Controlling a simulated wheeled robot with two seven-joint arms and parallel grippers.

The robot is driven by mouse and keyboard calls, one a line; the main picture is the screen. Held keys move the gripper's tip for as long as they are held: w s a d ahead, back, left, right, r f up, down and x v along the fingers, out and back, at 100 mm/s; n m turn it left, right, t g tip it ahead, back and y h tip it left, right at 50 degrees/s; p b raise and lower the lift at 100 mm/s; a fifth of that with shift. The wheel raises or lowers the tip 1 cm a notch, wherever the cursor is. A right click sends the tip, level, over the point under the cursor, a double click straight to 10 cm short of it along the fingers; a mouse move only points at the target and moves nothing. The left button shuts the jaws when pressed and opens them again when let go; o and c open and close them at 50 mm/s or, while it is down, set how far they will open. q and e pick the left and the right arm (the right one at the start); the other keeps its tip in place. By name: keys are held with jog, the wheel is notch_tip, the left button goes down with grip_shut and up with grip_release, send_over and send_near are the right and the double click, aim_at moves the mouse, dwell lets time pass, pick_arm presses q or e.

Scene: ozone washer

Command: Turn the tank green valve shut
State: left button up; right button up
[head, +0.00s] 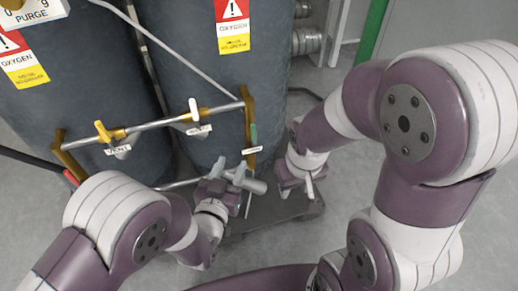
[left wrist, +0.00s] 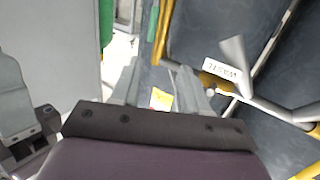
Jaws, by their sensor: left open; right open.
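A small green valve handle (head: 253,134) stands at the right end of the pipe rack on the tanks in the head view. It is upright beside the yellow bracket, with a white tag below it. My left gripper (head: 243,178) is open and empty, below and slightly left of the green handle and apart from it. Its two spread fingers (left wrist: 160,88) show in the left wrist view, pointing towards the rack. My right gripper (head: 297,187) is open and empty, right of and below the handle.
Two dark tanks (head: 200,70) carry oxygen warning labels (head: 233,25). A yellow bracket (head: 249,110) stands close to the green handle. A green post (head: 372,30) is at the back right.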

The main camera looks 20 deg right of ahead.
aim_at(253, 131)
pick_arm(q)
jog(key=shift+h, duration=0.6)
jog(key=b+x, duration=0.1)
jog(key=x, duration=0.3)
jog(key=b+x, duration=0.2)
jog(key=x, duration=0.2)
jog(key=f+b+x, duration=0.1)
jog(key=b+x, duration=0.1)
jog(key=x, duration=0.2)
jog(key=shift+s+d+f, duration=0.1)
jog(key=shift+s+d, duration=0.15)
jog(key=shift+d, duration=0.2)
jog(key=shift+w+d, duration=0.15)
jog(key=shift+w, duration=0.05)
pick_arm(e)
notch_tip(253, 131, down, 7)
jog(key=shift+w+d+r, duration=0.15)
jog(key=shift+w+d, duration=0.05)
jog(key=shift+w, duration=0.15)
pick_arm(q)
jog(key=shift+c, duration=0.3)
grip_shut()
